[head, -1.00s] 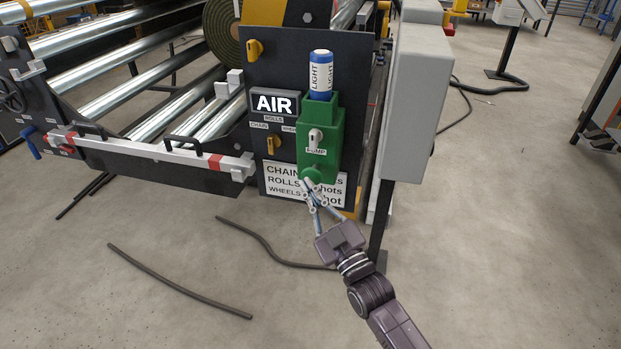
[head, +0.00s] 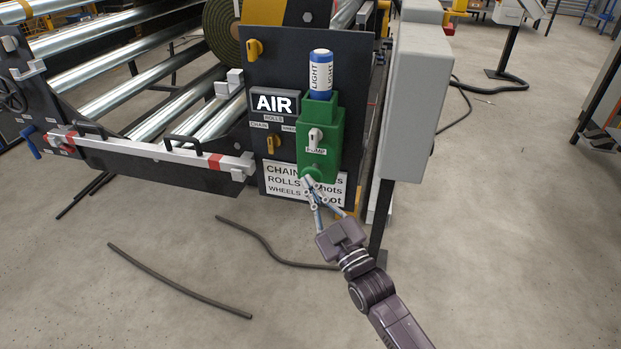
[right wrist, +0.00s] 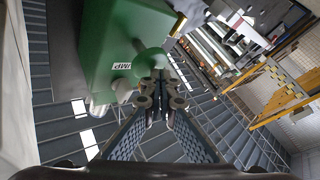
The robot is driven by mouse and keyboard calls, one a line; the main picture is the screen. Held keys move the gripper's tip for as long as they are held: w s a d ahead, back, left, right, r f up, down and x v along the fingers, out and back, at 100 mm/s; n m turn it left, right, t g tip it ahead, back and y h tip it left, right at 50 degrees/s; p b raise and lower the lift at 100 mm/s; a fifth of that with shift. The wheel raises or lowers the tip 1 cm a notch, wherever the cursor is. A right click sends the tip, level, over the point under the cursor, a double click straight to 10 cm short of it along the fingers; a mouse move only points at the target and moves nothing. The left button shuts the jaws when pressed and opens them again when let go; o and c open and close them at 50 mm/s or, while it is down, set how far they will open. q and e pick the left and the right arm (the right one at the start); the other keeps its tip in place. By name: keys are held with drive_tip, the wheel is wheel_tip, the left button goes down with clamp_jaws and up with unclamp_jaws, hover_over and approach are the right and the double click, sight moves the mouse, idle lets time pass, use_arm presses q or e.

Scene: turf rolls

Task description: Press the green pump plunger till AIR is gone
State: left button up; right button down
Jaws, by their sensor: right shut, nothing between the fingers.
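The green pump (head: 321,140) hangs on the dark panel, with a "PUMP" label on its front. Its round green plunger knob (head: 312,171) is at the bottom, and it also shows in the right wrist view (right wrist: 150,61). The AIR sign (head: 275,103) shows white letters on a dark plate, left of the pump. My right gripper (head: 306,179) is shut and empty, its tips right at the plunger from below. In the right wrist view the fingertips (right wrist: 160,76) appear to meet the knob, though exact contact is hard to tell. My left gripper is out of view.
A blue and white LIGHT cylinder (head: 320,75) stands on top of the pump. A white instruction sign (head: 283,180) is below, partly hidden. A grey cabinet (head: 418,100) stands close on the right. Dark hoses lie on the open floor.

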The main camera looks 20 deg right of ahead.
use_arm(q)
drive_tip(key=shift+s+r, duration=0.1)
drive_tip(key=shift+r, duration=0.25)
use_arm(e)
drive_tip(key=shift+w+d, duration=0.65)
drive_tip(key=shift+w, duration=0.2)
idle(0.7)
drive_tip(key=shift+s+a+r, duration=0.1)
drive_tip(key=shift+s, duration=0.05)
drive_tip(key=shift+s+a+p, duration=0.4)
drive_tip(key=shift+s+p, duration=0.1)
drive_tip(key=shift+s, duration=0.1)
drive_tip(key=shift+s+a, duration=0.1)
use_arm(q)
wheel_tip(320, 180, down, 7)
drive_tip(key=shift+p, duration=0.35)
use_arm(e)
drive_tip(key=shift+s+a, duration=0.4)
drive_tip(key=shift+s, duration=0.15)
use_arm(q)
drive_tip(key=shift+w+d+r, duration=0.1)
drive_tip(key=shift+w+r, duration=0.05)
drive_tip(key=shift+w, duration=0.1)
use_arm(e)
drive_tip(key=shift+s+a, duration=0.1)
